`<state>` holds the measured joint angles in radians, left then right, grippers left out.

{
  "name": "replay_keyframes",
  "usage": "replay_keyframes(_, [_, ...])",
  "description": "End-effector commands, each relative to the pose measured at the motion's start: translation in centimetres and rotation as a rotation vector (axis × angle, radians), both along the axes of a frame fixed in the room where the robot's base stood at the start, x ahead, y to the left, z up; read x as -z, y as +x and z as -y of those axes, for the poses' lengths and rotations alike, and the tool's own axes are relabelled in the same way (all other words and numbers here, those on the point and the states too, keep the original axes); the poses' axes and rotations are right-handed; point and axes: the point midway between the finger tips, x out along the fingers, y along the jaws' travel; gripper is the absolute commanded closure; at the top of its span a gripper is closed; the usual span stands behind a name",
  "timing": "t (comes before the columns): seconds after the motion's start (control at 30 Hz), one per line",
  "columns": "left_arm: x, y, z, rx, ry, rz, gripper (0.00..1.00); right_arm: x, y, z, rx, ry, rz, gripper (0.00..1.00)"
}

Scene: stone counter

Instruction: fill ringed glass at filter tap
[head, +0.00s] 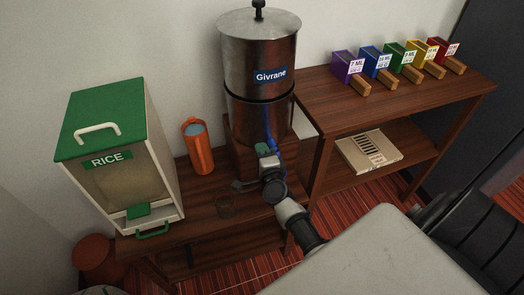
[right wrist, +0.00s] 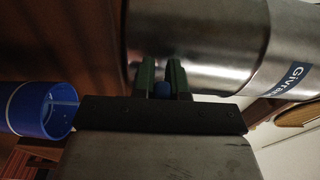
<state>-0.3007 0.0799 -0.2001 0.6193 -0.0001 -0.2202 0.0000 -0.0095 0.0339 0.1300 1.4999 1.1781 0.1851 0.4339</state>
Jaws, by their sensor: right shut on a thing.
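The steel water filter (head: 258,62) marked Givrane stands on a wooden stand at the back of the low table. My right gripper (head: 263,150) is at the filter's lower front. The tap's spout is hidden by my gripper. My left gripper is not in view.
A rice dispenser (head: 125,160) and an orange container (head: 198,147) stand left of the filter. A right-hand shelf holds several coloured scoop boxes (head: 375,62) and a flat carton (head: 368,151). A blue open cylinder (right wrist: 40,110) shows at left in the wrist view.

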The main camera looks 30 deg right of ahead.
Motion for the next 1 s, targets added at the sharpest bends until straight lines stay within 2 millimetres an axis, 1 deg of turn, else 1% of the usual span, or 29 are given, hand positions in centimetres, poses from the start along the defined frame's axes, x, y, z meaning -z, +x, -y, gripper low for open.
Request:
replay_keyframes(0.03, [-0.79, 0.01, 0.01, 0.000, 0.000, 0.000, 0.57, -0.32, 0.20, -0.06, 0.039, 0.006, -0.002, 1.00])
replay_keyframes(0.2, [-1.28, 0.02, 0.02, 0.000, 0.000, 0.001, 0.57, -0.10, 0.64, 0.20, 0.147, 0.004, -0.002, 1.00])
replay_keyframes(0.53, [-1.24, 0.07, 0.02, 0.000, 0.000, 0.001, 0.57, 0.06, 0.68, 0.26, 0.170, 0.001, -0.002, 1.00])
replay_keyframes(0.57, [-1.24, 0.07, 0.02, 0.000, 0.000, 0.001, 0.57, 0.06, 0.67, 0.26, 0.170, 0.001, -0.002, 0.86])
replay_keyframes(0.7, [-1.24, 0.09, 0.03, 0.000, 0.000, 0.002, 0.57, 0.05, 0.68, 0.26, 0.170, 0.001, -0.002, 0.65])
replay_keyframes(0.73, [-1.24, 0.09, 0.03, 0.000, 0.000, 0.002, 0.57, 0.04, 0.68, 0.26, 0.169, 0.001, -0.002, 0.62])
replay_keyframes(1.0, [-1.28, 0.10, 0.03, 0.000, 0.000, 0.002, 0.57, 0.01, 0.62, 0.22, 0.168, 0.001, -0.002, 0.62])
